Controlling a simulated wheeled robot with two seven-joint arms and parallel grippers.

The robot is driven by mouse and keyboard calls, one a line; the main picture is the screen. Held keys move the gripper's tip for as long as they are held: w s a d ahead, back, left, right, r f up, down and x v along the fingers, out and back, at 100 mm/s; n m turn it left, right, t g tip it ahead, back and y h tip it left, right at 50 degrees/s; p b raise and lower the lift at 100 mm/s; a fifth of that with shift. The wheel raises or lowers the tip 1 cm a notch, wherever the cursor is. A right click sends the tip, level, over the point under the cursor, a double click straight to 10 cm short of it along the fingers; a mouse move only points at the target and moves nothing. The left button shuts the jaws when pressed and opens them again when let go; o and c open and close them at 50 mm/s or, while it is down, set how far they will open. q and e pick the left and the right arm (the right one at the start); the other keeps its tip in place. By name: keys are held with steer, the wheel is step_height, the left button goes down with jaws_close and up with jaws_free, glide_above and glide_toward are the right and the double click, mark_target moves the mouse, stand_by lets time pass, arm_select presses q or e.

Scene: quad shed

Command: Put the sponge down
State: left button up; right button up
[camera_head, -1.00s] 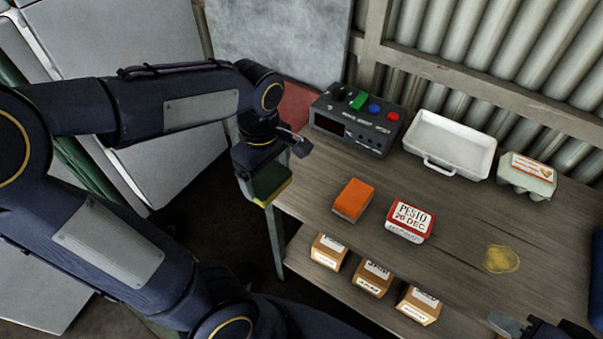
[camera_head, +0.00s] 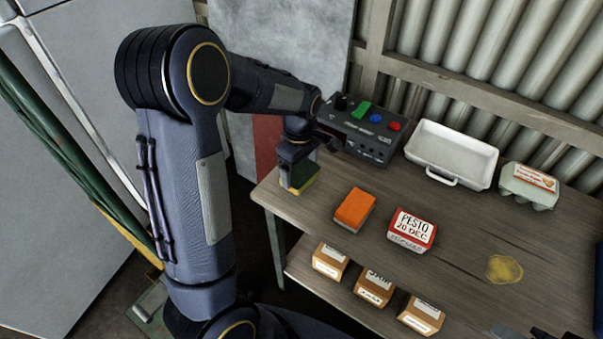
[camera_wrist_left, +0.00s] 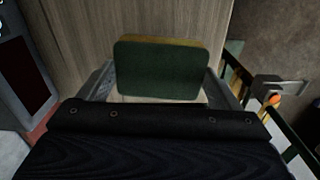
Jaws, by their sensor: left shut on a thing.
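The sponge (camera_head: 301,180), dark green with a yellow layer, is at the left end of the wooden table (camera_head: 455,215). My left gripper (camera_head: 297,166) is shut on it from above. In the left wrist view the sponge (camera_wrist_left: 161,72) shows its green face between the fingers, with wood behind it. I cannot tell whether its underside touches the tabletop.
A control box (camera_head: 358,133) with coloured buttons stands right behind the left gripper. A white tray (camera_head: 450,153) and an egg carton (camera_head: 529,186) stand behind. Several small boxes (camera_head: 373,288) sit on a lower shelf.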

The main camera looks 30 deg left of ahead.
mark_target(302, 169)
arm_select(q)
steer(key=f, duration=0.3)
steer(key=shift+w+f, duration=0.35)
steer(key=shift+w, duration=0.05)
steer(key=o, duration=0.7)
